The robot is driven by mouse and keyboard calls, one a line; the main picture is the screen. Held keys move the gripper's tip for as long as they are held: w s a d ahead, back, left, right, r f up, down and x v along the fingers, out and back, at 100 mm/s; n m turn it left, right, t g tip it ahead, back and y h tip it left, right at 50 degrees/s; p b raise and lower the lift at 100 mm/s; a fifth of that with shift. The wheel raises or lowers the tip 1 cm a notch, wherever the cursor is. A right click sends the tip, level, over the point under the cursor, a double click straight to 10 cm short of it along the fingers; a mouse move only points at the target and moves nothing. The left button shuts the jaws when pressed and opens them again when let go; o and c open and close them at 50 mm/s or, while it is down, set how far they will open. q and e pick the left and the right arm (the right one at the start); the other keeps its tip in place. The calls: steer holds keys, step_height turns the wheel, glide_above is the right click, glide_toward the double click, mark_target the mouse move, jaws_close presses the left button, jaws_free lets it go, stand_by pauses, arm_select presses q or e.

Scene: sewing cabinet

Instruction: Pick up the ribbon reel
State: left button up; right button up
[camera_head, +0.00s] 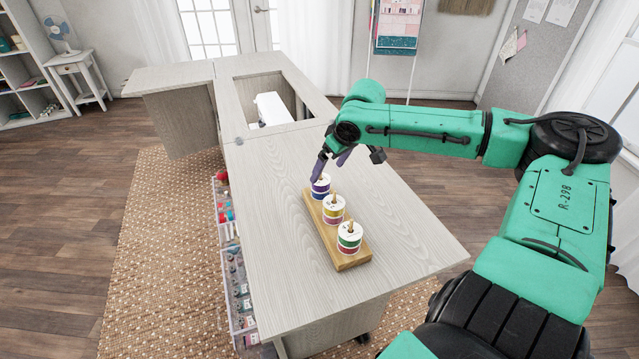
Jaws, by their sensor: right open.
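Three ribbon reels stand in a row on a wooden stand (328,238) on the cabinet top. The far reel (321,188) has purple-blue ribbon, the middle reel (333,211) has yellow and dark red bands, and the near reel (349,238) has green and red bands. My right gripper (325,176) is open at the far reel, its fingers pointing down around or close beside the reel's top. Whether the fingers touch the reel cannot be told. My left gripper does not show.
The pale wood cabinet top (270,215) is clear around the stand. Behind it, a white sewing machine (271,109) sits in the cabinet opening. Open drawers (236,290) with sewing supplies stick out on the left side above a woven rug (160,240).

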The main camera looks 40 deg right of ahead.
mark_target(322, 179)
steer(key=shift+w+f, duration=0.15)
steer(key=shift+f, duration=0.55)
steer(key=x, duration=0.4)
steer(key=shift+w+a+r+b, duration=0.1)
steer(key=shift+w+a+b, duration=0.05)
steer(key=shift+w+b, duration=0.15)
steer(key=shift+s+r, duration=0.1)
steer(key=shift+s, duration=0.05)
steer(key=shift+c, duration=0.3)
steer(key=c, duration=1.3)
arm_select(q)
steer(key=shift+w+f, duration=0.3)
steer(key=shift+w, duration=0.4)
arm_select(e)
steer(key=shift+c, duration=0.2)
steer(key=shift+r, duration=0.1)
arm_select(q)
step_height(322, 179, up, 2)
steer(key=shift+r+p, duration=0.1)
steer(key=shift+p, duration=0.9)
arm_select(e)
step_height(322, 179, up, 20)
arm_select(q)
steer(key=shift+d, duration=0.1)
